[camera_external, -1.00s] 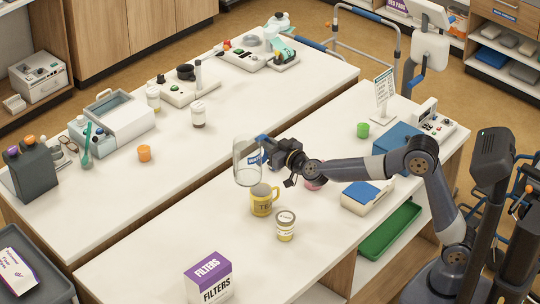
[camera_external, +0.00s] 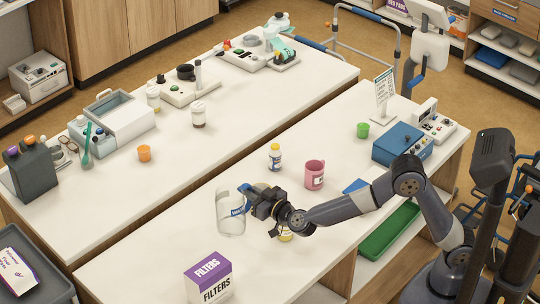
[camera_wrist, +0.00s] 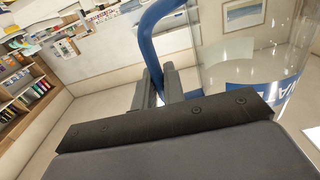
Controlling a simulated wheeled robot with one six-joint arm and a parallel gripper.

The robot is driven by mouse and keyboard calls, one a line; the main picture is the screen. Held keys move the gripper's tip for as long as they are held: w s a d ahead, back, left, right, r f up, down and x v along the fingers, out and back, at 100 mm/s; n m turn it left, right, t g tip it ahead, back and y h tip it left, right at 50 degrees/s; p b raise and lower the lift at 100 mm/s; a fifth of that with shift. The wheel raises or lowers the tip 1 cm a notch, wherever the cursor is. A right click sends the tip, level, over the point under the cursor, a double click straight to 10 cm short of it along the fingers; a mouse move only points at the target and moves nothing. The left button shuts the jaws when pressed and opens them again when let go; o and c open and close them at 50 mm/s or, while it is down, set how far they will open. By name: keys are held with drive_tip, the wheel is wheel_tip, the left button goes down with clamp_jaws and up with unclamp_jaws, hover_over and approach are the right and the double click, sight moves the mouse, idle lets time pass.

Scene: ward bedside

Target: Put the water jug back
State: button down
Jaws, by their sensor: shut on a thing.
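The water jug (camera_external: 230,215) is clear, with a blue handle and a blue label. It is upright at the left end of my gripper (camera_external: 250,200), over the near table. My gripper is shut on the jug's blue handle, which also shows in the wrist view (camera_wrist: 165,35) between the fingers. The clear wall of the jug fills the right of the wrist view. I cannot tell for sure whether the jug's bottom touches the table. The yellow mug behind my gripper is mostly hidden.
A purple and white filters box (camera_external: 208,280) stands in front of the jug. A yellow-labelled jar (camera_external: 285,236) is partly hidden under my arm. The table's left part (camera_external: 150,255) is clear.

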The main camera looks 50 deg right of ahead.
wheel_tip(320, 180, down, 12)
drive_tip(key=shift+b, duration=0.3)
idle(0.3)
drive_tip(key=shift+f, duration=0.2)
drive_tip(key=shift+f, duration=0.15)
drive_tip(key=c, duration=1.5)
unclamp_jaws()
drive_tip(key=shift+r, duration=0.2)
drive_tip(key=s+b, duration=0.1)
drive_tip(key=s, duration=1.1)
